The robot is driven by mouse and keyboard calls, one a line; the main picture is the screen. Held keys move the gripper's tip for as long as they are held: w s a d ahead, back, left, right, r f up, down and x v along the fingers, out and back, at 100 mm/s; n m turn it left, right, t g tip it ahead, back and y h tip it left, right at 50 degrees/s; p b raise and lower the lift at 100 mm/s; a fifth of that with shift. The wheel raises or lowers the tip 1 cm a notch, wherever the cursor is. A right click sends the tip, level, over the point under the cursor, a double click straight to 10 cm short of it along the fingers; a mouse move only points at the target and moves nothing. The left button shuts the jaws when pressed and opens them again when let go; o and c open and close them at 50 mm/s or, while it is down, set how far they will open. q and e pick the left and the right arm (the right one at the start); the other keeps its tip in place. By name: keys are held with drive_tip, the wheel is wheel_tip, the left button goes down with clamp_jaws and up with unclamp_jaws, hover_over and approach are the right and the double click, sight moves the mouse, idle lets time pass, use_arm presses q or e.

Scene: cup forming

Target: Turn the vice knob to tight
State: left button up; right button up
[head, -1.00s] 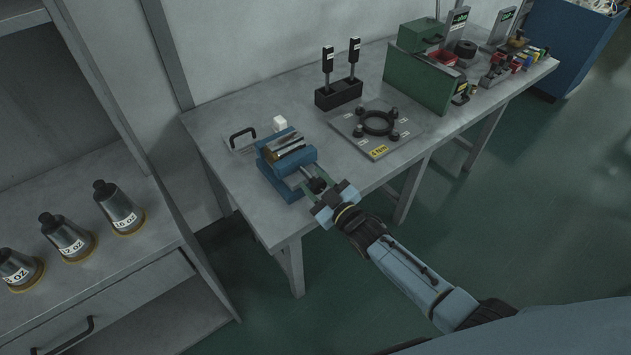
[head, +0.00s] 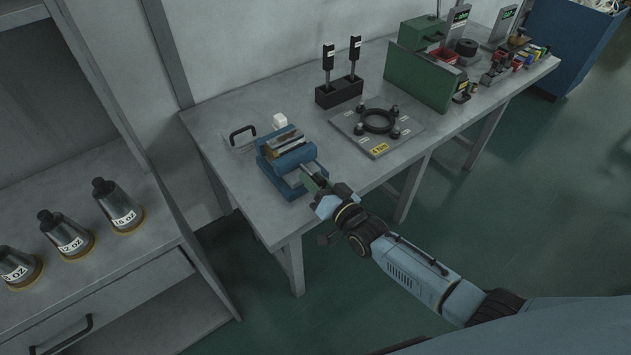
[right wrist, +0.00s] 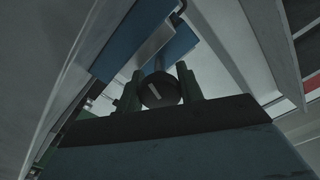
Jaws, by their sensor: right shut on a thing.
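The blue vice (head: 289,163) stands at the near left end of the grey workbench. Metal-looking pieces sit in its upper jaw area. My right gripper (head: 318,184) is at the vice's near right side, at the knob's place, and mostly hides the knob in the head view. In the right wrist view the dark round knob (right wrist: 160,91), with a pale line on its face, sits between the two green fingers of my right gripper (right wrist: 159,88), which is shut on it. The blue vice body (right wrist: 140,35) shows behind it. My left gripper is not in view.
A black stand with two upright tools (head: 339,92), a plate with a black ring (head: 377,125) and a green panel (head: 417,78) stand farther along the bench.

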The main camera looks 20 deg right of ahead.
drive_tip(key=m+b, duration=0.1)
drive_tip(key=m, duration=0.3)
drive_tip(key=shift+m, duration=0.3)
idle(0.3)
drive_tip(key=o, duration=1)
drive_tip(key=shift+s, duration=0.1)
drive_tip(key=shift+s+f, duration=0.1)
